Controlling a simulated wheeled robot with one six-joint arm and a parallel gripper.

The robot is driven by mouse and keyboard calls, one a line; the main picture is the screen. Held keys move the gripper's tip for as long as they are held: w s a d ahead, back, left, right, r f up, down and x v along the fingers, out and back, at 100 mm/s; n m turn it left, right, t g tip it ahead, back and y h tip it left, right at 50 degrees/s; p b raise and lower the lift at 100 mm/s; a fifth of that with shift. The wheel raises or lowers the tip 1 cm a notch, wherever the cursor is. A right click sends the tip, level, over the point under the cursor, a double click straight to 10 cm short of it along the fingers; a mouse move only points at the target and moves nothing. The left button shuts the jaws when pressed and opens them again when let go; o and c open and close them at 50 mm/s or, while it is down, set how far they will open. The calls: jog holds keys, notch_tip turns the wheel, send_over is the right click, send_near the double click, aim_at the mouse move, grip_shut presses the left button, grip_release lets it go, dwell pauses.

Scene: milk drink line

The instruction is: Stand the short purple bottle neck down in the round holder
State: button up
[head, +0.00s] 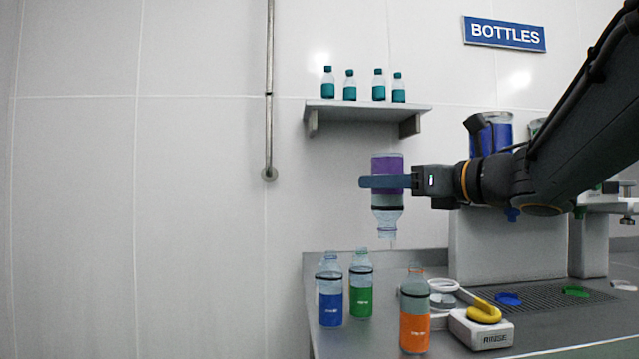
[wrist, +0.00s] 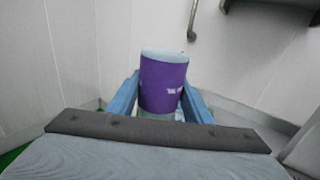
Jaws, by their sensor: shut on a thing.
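My gripper (head: 382,182) is shut on the purple bottle (head: 387,162), its blue fingers on either side of the purple label. The bottle is held neck down in the air, roughly upright, above the counter and clear of everything below. In the wrist view the purple bottle (wrist: 163,84) sits between the two blue fingers, its pale base up. A white round ring (head: 443,285), which looks like the round holder, sits on the counter behind the orange bottle and is partly hidden by it.
On the counter stand a blue bottle (head: 330,295), a green bottle (head: 361,290) and an orange bottle (head: 414,318). A white RINSE unit (head: 482,330) with a yellow lever is at the right. A wall shelf (head: 368,107) holds several small teal-labelled bottles.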

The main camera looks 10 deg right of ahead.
dwell(0.3)
jog(key=m, duration=1.1)
jog(key=shift+m, duration=0.4)
